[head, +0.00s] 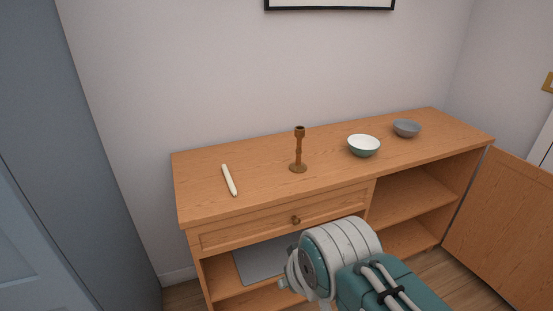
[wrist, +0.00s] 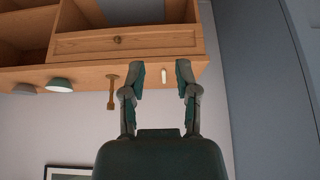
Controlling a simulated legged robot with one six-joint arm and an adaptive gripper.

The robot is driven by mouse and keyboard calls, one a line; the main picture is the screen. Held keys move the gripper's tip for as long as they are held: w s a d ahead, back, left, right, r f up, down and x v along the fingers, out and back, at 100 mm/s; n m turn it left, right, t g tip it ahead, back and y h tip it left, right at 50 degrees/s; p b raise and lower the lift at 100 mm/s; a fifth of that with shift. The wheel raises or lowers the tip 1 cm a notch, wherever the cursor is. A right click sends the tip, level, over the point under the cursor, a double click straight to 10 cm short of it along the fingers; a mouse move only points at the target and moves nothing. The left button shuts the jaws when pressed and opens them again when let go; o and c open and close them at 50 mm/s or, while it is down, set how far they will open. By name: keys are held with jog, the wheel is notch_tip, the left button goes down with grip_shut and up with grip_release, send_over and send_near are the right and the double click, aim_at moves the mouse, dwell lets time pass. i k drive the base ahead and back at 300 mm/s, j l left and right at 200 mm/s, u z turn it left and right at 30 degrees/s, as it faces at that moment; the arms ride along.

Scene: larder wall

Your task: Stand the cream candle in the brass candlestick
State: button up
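The cream candle (head: 229,180) lies on its side on the left part of the wooden cabinet top, apart from everything else. The brass candlestick (head: 298,152) stands upright to its right, and its top cup holds nothing. In the wrist view, which is upside down, my gripper (wrist: 162,68) is open, with its two fingers spread and nothing gripped. The candle (wrist: 164,77) shows between the fingers but farther away, and the candlestick (wrist: 111,92) is left of them. In the head view my arm is in front of the cabinet and hides most of the gripper.
A white-and-green bowl (head: 364,146) and a grey bowl (head: 406,129) stand right of the candlestick. The cabinet (head: 280,214) has a shut drawer with a round knob (head: 295,220) and open shelves below. An open door (head: 500,215) stands at the right.

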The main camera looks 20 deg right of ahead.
aim_at(296, 167)
jog(key=i, duration=1)
